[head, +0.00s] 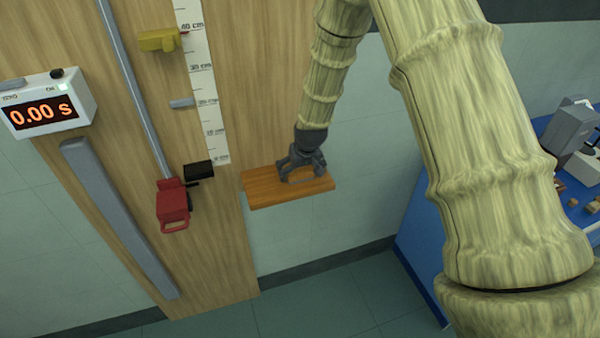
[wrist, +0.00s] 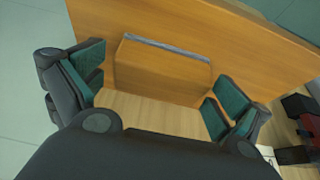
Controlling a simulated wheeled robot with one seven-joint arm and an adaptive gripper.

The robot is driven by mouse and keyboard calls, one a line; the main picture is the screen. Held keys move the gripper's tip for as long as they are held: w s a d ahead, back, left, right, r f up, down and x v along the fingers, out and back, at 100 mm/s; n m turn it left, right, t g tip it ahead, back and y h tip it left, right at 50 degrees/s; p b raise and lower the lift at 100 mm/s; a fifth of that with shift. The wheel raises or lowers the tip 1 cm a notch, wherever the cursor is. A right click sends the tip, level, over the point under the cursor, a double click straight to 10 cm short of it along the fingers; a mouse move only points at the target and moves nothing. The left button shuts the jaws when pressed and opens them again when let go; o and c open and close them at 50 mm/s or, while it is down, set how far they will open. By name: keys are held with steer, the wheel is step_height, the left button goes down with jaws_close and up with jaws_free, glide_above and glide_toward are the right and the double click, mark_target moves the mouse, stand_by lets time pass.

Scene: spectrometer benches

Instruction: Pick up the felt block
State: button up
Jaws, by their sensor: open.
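The felt block (wrist: 163,72) is a small wooden block with a thin grey strip along its far edge. It rests on an orange wooden shelf (head: 262,193), which also shows in the wrist view (wrist: 225,32). My gripper (head: 301,170) points down over the shelf. In the wrist view my gripper (wrist: 162,76) is open, with a green-padded finger on either side of the block. The block appears apart from both pads.
Left of the shelf, a wooden panel carries a ruler (head: 203,82), a metal rod (head: 135,90), a red clamp (head: 172,206) and a black block (head: 198,170). A timer (head: 44,104) reads 0.00 s. A blue bench (head: 425,235) stands at right. The floor below is clear.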

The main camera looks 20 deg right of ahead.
steer(key=shift+c, duration=0.4)
steer(key=c, duration=1)
steer(key=shift+r, duration=0.15)
steer(key=shift+r+b, duration=0.5)
steer(key=shift+b, duration=0.1)
steer(key=shift+r+b, duration=0.6)
steer(key=shift+r, duration=0.25)
steer(key=s+a+r+b, duration=0.2)
steer(key=s+b, duration=0.3)
steer(key=s, duration=1)
steer(key=shift+s+a, duration=0.4)
steer(key=shift+a, duration=0.1)
